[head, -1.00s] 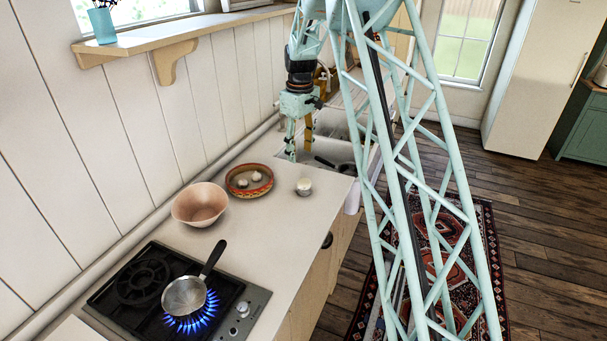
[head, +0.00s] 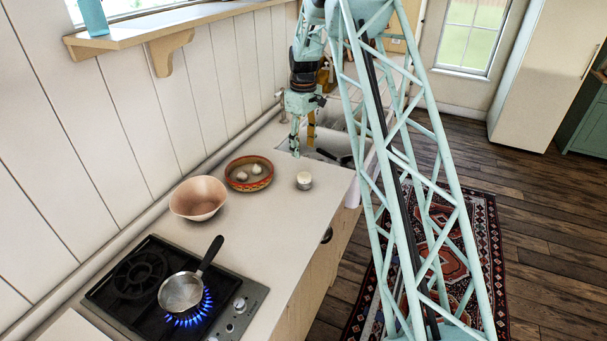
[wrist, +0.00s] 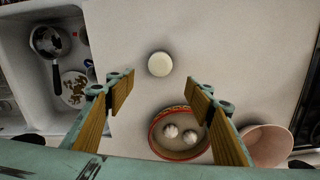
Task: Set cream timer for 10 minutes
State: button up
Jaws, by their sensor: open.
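The cream timer (head: 304,180) is a small round knob-like thing standing on the bare counter, to the right of the patterned bowl. In the wrist view its round cream top (wrist: 160,64) shows from above, a little beyond the gap between my fingers. My gripper (head: 302,146) is above the counter near the sink edge, behind the timer in the head view. In the wrist view my gripper (wrist: 160,88) has its two wooden-faced fingers wide apart with nothing between them. I cannot read any marks on the timer.
A patterned bowl (head: 237,184) holds two pale round items. A pink bowl (head: 187,207) stands beside it. A saucepan (head: 181,292) sits over a lit blue flame on the hob (head: 110,310). The sink (wrist: 50,105) holds a pan and dishes. The counter around the timer is clear.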

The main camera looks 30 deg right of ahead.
aim_at(303, 174)
jog(key=shift+f+p, duration=0.75)
jog(key=shift+f, duration=6)
jog(key=c, duration=0.8)
